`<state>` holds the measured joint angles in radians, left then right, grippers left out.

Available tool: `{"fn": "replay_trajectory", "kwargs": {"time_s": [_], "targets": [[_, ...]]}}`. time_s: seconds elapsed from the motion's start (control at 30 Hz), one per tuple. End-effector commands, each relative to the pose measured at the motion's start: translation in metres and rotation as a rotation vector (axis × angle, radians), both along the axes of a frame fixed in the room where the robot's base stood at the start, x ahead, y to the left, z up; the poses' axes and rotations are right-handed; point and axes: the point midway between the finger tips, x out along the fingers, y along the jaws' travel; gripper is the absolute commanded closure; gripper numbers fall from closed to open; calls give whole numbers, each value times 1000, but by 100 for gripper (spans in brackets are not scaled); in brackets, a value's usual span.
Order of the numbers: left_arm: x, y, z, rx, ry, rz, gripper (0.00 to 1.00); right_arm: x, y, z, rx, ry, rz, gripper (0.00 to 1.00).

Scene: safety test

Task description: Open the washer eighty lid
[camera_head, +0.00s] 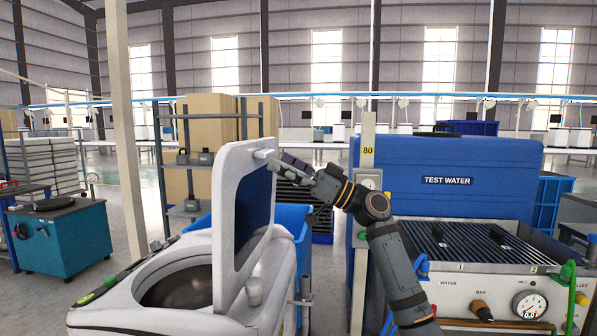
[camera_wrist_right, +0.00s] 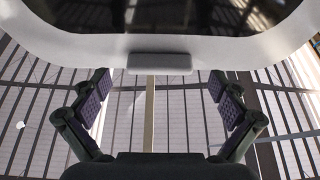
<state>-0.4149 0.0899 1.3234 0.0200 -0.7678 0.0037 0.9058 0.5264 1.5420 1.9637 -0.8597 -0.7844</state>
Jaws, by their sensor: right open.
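The white top-loading washer (camera_head: 130,300) stands at the lower left, its round drum opening (camera_head: 182,287) exposed. Its white lid (camera_head: 226,195), with a dark inset panel, stands raised and nearly upright above the opening. A small handle tab (camera_head: 264,154) sticks out at the lid's top edge. My right gripper (camera_head: 280,165) is by that tab, at the lid's top right. In the right wrist view, the grey tab (camera_wrist_right: 159,62) shows ahead, between the two spread fingers, which look apart from it. The gripper holds nothing. My left gripper is out of view.
A blue TEST WATER tank (camera_head: 445,190) and a bench with a gauge (camera_head: 530,304) fill the right. A shelf with boxes (camera_head: 210,118) is behind, and a teal cabinet (camera_head: 62,238) stands left with open floor between.

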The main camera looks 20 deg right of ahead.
Motion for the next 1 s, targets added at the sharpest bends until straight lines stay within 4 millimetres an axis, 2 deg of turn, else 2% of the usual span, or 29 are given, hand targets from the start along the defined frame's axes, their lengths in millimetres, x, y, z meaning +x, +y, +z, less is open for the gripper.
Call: {"fn": "replay_trajectory", "kwargs": {"time_s": [0.2, 0.4, 0.6, 1.0], "targets": [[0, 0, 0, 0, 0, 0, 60, -27, -42, -28, -8, 8, -6, 2], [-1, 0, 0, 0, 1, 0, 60, -44, -66, -42, -6, 4, -2, 2], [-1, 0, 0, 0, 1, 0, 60, -50, -75, -46, -1, 1, -1, 2], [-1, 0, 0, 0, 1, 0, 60, -51, -75, -45, -1, 1, 0, 2]]}}
